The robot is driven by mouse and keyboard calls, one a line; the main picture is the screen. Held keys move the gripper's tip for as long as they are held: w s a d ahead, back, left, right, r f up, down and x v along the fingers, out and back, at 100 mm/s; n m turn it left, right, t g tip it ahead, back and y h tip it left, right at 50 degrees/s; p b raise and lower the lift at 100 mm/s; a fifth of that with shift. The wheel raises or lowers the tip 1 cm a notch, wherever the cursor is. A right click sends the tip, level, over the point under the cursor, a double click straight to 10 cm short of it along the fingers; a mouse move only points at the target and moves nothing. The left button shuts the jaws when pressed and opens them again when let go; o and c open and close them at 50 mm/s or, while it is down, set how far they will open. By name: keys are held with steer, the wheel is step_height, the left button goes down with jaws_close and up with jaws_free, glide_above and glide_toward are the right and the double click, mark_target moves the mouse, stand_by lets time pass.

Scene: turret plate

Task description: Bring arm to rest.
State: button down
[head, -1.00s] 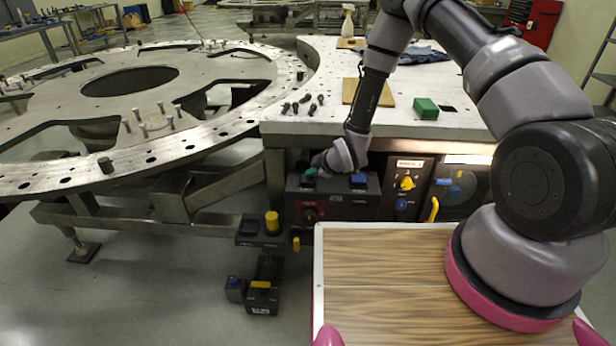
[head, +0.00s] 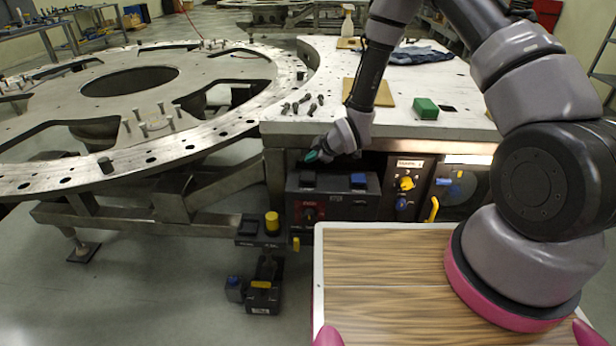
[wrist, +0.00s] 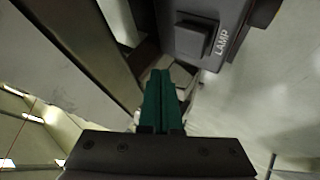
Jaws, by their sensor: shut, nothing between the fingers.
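My gripper (head: 313,156) is at the front edge of the white table, just above the left part of the dark control box (head: 340,206). Its green fingers are closed together with nothing between them, as the wrist view also shows (wrist: 162,80). In the wrist view the box's button marked LAMP (wrist: 193,40) is close by, right of and beyond the fingertips. The fingers look apart from the box. My arm reaches down over the table from the right.
The white table (head: 290,126) carries several dark bolts (head: 302,104), a green block (head: 425,108), a tan board (head: 385,93) and a blue cloth (head: 420,55). The large metal ring plate (head: 50,176) is at the left. A yellow-buttoned pedestal (head: 271,222) stands beside the control box.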

steer(key=d+r+m+h, duration=0.2)
steer(key=d+r+m, duration=0.45)
steer(key=r, duration=0.75)
steer(key=d+r+m+h, duration=0.25)
steer(key=d+r, duration=0.65)
steer(key=r, duration=0.6)
steer(key=s+d+r+m, duration=0.6)
steer(key=s+d+r, duration=0.1)
steer(key=s+r, duration=0.35)
steer(key=s+d+r+m, duration=0.1)
steer(key=s+r+m, duration=0.2)
steer(key=s, duration=0.5)
steer(key=s+d+r+m, duration=0.2)
steer(key=s+r+m, duration=0.1)
steer(key=s, duration=0.4)
steer(key=shift+s+d+r, duration=0.25)
steer(key=shift+s, duration=0.15)
steer(key=shift+y, duration=0.25)
